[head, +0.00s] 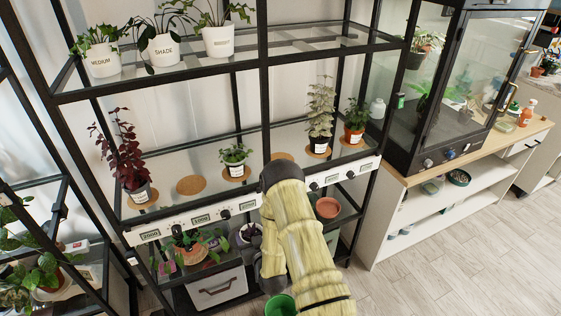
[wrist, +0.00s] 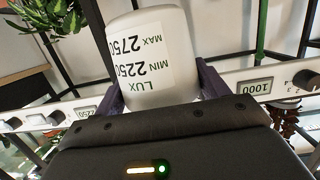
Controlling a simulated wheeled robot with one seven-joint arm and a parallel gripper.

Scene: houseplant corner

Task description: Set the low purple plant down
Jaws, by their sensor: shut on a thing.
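In the wrist view my gripper (wrist: 155,88) is shut on a white pot (wrist: 143,40), one finger on each side. Its label appears upside down and reads LUX MIN 2250 MAX 2750. The plant in this pot is hidden behind the gripper body. In the head view my arm folds down in front of the shelf unit and covers most of the gripper. A pale pot with dark contents (head: 249,232) shows just left of it, apparently the held one. It is in front of the middle shelf's front rail; its foliage is too small to make out.
On the middle shelf (head: 160,164), round cork mats lie bare at left (head: 190,185) and right of centre (head: 282,157). A tall dark-red plant (head: 122,150), a small green plant (head: 235,160) and a pale tall plant (head: 320,115) stand there. The front rail (head: 185,224) carries dials and displays.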

